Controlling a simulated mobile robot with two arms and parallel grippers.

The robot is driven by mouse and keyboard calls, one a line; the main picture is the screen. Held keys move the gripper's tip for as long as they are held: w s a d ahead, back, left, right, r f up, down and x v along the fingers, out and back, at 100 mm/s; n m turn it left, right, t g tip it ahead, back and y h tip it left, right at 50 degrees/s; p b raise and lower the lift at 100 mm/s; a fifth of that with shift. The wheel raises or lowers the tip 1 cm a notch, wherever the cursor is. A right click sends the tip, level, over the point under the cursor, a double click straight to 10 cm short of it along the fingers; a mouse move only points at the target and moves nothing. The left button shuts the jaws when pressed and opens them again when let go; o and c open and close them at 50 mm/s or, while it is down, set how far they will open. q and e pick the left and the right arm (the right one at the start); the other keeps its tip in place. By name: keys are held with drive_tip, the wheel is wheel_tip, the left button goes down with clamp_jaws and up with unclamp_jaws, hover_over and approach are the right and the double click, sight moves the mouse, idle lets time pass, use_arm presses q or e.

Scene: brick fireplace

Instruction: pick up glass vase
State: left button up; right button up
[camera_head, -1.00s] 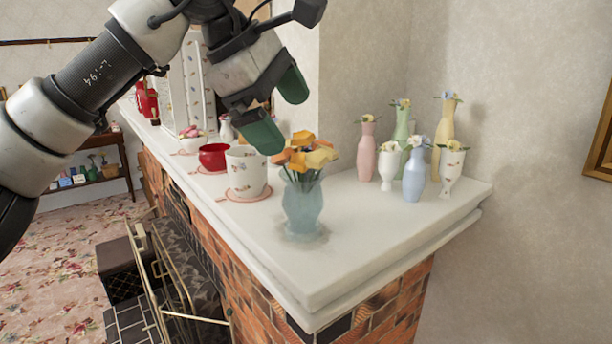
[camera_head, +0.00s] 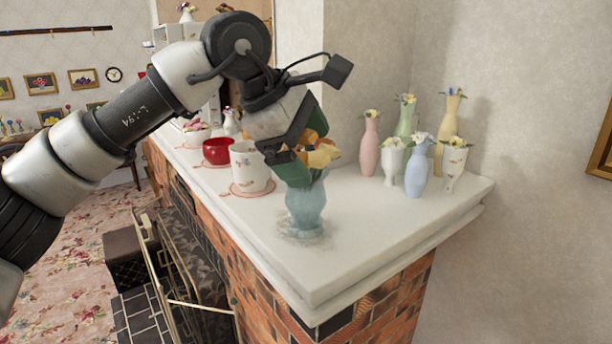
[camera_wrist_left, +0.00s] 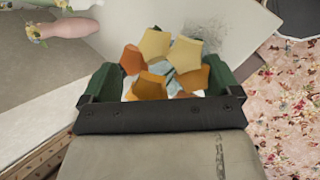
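The glass vase (camera_head: 308,209) is pale blue and translucent and stands upright on the white mantel. It holds orange and yellow flowers (camera_head: 319,156), which also show in the left wrist view (camera_wrist_left: 165,66). My left gripper (camera_head: 305,155) is at the top of the vase, tilted downward, with green fingers on either side of the flowers. In the left wrist view the fingers (camera_wrist_left: 162,80) are spread apart with the flowers between them. The vase neck is partly hidden by a finger, and contact with the glass cannot be made out. My right gripper is not in view.
On the white mantel (camera_head: 370,237), a white patterned pot (camera_head: 247,166) and a red cup (camera_head: 217,151) stand left of the vase. Several small vases, including a pink one (camera_head: 370,145) and a blue one (camera_head: 417,172), stand behind right. The mantel's front right is clear.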

use_arm(q)
drive_tip(key=shift+c, duration=1)
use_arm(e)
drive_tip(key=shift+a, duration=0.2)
use_arm(q)
drive_tip(key=shift+r, duration=0.1)
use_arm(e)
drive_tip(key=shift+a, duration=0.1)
